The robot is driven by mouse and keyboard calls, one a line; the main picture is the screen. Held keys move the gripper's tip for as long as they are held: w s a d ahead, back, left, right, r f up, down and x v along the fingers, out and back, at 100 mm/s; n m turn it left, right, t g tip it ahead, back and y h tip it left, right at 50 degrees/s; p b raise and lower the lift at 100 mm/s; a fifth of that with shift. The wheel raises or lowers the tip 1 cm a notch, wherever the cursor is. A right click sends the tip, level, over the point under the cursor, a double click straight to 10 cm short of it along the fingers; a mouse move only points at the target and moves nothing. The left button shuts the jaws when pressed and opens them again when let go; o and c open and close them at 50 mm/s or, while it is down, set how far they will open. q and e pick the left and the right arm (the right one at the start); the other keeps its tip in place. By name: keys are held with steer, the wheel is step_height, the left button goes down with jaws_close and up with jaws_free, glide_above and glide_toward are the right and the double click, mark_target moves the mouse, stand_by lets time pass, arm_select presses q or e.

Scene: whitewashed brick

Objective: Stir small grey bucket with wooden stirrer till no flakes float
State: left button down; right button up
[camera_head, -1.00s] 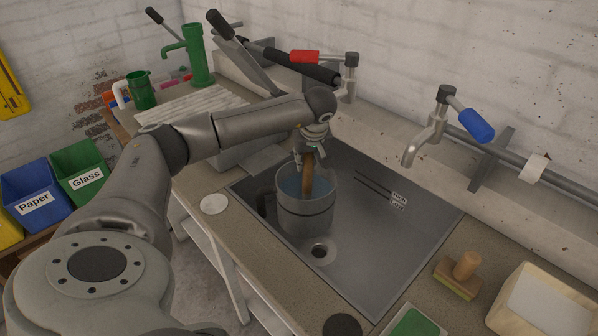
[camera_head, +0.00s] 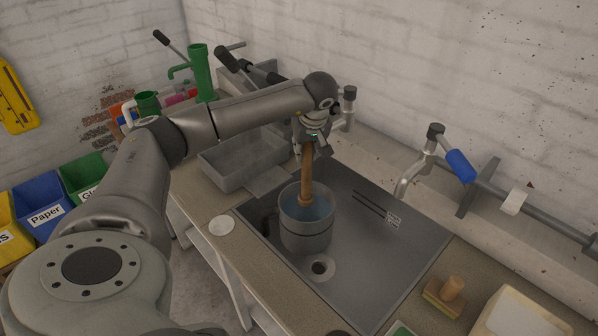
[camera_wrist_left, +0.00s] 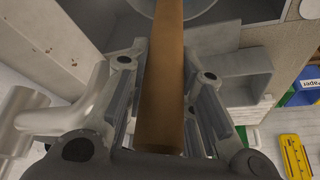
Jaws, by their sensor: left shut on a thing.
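I cannot make out any flakes at this size. The wooden stirrer (camera_head: 307,172) is a brown rod, nearly upright, with its lower end inside the bucket's mouth at about the water surface. I cannot tell how deep it reaches. My left gripper (camera_head: 311,146) is shut on the stirrer's upper part, above the bucket. In the left wrist view the stirrer (camera_wrist_left: 162,75) runs between both fingers, and part of the bucket (camera_wrist_left: 185,12) shows at the top edge. My right gripper is out of view.
A grey tray (camera_head: 225,172) stands left. A wooden-handled brush (camera_head: 446,296) lies on the right counter.

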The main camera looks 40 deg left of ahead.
arm_select(q)
step_height(320, 180, up, 8)
steer(key=p, duration=0.5)
steer(key=shift+w+d, duration=0.2)
steer(key=shift+d, duration=0.1)
steer(key=shift+f, duration=0.15)
steer(key=shift+s, duration=0.1)
stand_by(0.4)
